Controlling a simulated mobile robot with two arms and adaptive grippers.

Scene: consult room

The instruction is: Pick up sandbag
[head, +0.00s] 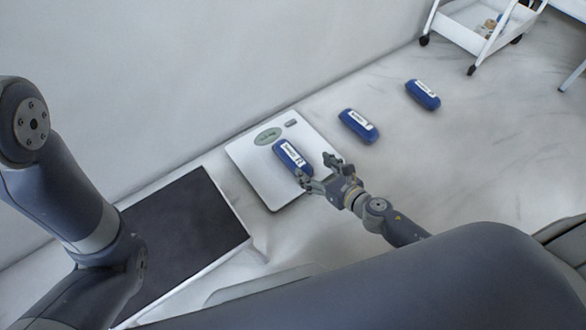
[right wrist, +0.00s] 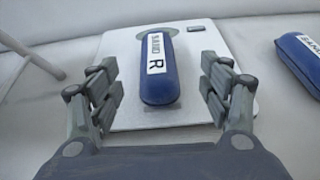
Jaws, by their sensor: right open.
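A blue sandbag (head: 292,157) with a white label lies on a white scale (head: 257,182). In the right wrist view the same sandbag (right wrist: 158,82) shows a label with a large R, and the scale (right wrist: 120,116) is under it. My right gripper (head: 317,172) is open at the near right end of this sandbag. In the right wrist view its two fingers stand apart on either side of the sandbag, with gaps to it. A second blue sandbag (head: 358,126) and a third one (head: 423,94) lie on the floor to the right. My left gripper is out of view.
A black-topped flat platform (head: 185,228) lies left of the scale. A white wheeled cart (head: 480,28) stands at the top right. A pale wall runs behind the scale.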

